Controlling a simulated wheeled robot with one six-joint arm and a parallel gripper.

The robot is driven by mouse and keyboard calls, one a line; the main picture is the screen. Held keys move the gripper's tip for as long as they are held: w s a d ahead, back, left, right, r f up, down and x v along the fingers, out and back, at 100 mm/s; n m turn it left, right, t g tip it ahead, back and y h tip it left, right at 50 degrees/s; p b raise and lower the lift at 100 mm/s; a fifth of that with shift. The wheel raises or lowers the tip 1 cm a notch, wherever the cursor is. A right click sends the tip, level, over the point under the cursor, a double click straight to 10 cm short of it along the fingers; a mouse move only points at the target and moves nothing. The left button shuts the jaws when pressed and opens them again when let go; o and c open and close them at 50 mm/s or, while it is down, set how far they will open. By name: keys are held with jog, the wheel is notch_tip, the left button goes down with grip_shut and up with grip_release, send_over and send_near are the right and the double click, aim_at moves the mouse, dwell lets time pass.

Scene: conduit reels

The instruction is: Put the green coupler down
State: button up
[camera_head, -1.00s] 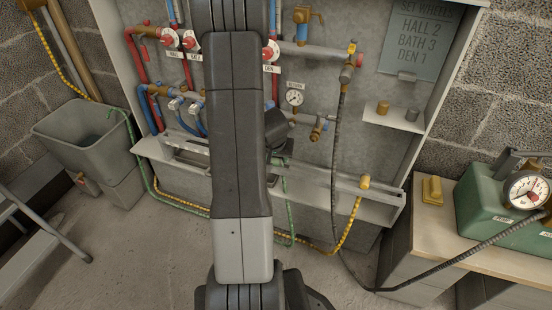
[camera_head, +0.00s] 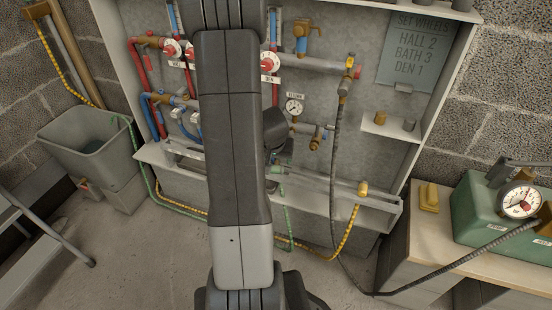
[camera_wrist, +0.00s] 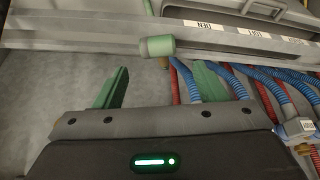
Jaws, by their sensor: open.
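The green coupler (camera_wrist: 157,46) is a short, pale green cylinder with a lighter grey end. In the wrist view it lies sideways against the long grey rail (camera_wrist: 90,38) of the cabinet ledge, beyond my fingertips. A green piece, likely its hose, runs up from it to the picture's top. My gripper (camera_wrist: 162,68) is open, its two green fingers spread wide with nothing held between them. A small gap seems to separate them from the coupler.
Blue and red pipes (camera_wrist: 220,88) stand close by my fingers in the wrist view. In the head view, a black hose (camera_head: 333,190) and a yellow hose (camera_head: 347,232) hang right of my arm. A green pump box (camera_head: 480,215) sits on the bench at right.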

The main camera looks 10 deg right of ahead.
aim_at(276, 166)
jog(key=p+v, duration=0.1)
jog(key=v, duration=0.5)
jog(key=shift+p, duration=0.4)
jog(key=b+x, duration=0.6)
jog(key=x, duration=0.6)
jog(key=shift+s, duration=0.1)
notch_tip(276, 166, up, 3)
jog(key=p, duration=0.3)
jog(key=shift+r, duration=0.2)
jog(key=shift+f, duration=0.1)
